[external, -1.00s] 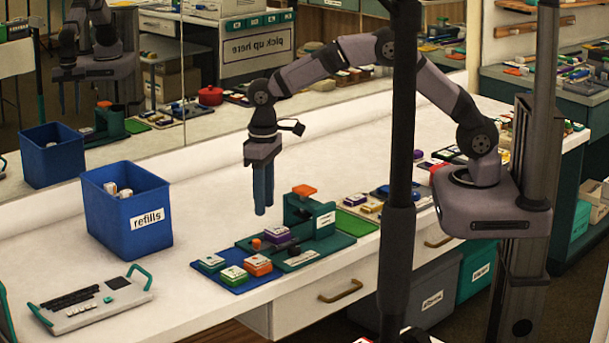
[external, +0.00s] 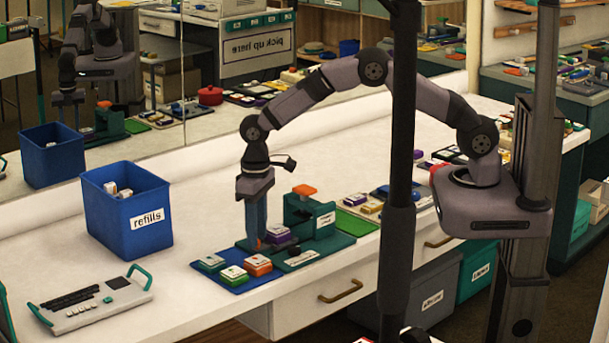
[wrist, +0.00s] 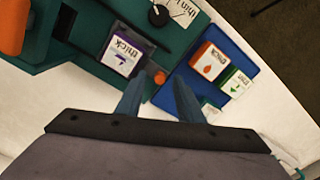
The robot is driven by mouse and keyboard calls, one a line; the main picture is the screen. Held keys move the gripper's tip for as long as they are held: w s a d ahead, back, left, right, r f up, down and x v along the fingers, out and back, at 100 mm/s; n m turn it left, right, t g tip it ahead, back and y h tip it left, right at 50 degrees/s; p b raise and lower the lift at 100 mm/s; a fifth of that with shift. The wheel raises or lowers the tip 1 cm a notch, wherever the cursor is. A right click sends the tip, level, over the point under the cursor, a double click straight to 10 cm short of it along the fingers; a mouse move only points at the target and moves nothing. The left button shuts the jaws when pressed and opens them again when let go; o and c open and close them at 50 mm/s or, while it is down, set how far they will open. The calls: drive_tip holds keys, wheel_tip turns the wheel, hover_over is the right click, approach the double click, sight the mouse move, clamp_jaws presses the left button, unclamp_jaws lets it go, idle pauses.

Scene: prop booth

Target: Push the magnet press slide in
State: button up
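The magnet press (external: 325,240) is a dark green device on the white counter, with an orange handle (external: 304,190) on top. Its slide sticks out to the left, carrying a purple-sided block (external: 279,234) with a white label, and ends in an orange knob. The block (wrist: 121,54) and the knob (wrist: 160,77) also show in the wrist view. My gripper (external: 256,246) is lowered at the knob end of the slide. In the wrist view its two fingers (wrist: 160,84) are apart, with the knob between or just beyond their tips. I cannot tell whether they touch it.
A blue mat (external: 234,288) with green and orange blocks lies beside the press. A blue refills bin (external: 125,212) stands at left, with a white keyboard-like panel (external: 92,302) in front. A black round knob (wrist: 158,15) sits on the press base. Counter behind my gripper is clear.

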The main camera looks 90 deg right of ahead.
drive_tip(key=shift+f, duration=0.55)
clamp_jaws()
drive_tip(key=s+d, duration=0.6)
drive_tip(key=shift+s+d, duration=0.25)
drive_tip(key=shift+d, duration=0.05)
unclamp_jaws()
drive_tip(key=shift+s+d, duration=0.1)
drive_tip(key=shift+r, duration=0.15)
